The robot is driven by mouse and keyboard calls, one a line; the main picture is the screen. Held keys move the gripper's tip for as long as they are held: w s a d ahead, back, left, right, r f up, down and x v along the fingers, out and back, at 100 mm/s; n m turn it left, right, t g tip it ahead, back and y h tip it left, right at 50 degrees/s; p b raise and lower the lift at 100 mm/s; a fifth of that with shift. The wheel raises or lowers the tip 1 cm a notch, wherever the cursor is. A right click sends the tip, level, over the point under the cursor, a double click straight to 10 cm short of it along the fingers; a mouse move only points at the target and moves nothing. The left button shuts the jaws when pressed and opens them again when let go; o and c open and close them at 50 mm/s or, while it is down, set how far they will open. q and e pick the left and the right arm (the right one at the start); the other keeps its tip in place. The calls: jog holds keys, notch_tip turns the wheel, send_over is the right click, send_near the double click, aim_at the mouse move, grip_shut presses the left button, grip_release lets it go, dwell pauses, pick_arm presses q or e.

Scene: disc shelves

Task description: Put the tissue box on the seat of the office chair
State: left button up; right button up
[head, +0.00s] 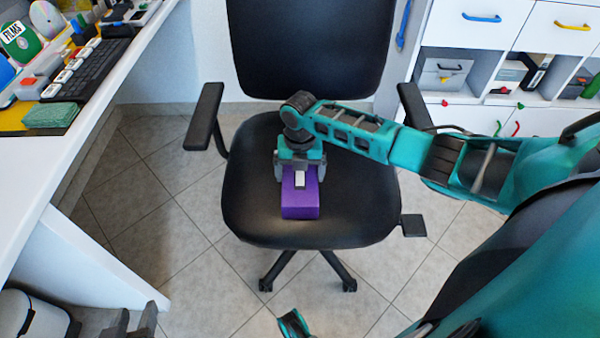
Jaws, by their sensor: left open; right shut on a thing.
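The purple tissue box (300,208), with a white tissue on its top, is at the middle of the office chair's black seat (358,205). My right gripper (300,172) points down and is shut on the tissue box, with a grey finger on each side. The box is level over the seat; I cannot tell whether it rests on it or hangs just above. The gripper hides the box's far part.
The chair's armrests (204,117) and backrest (308,45) surround the seat's sides and back. A white desk (125,70) with a keyboard and discs stands at left. White shelves with drawers (495,18) stand at back right. The tiled floor (185,255) left of the chair is clear.

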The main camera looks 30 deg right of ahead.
jog(key=shift+r, duration=0.15)
jog(key=o, duration=0.8)
jog(key=shift+f, duration=0.2)
jog(key=shift+c, duration=0.2)
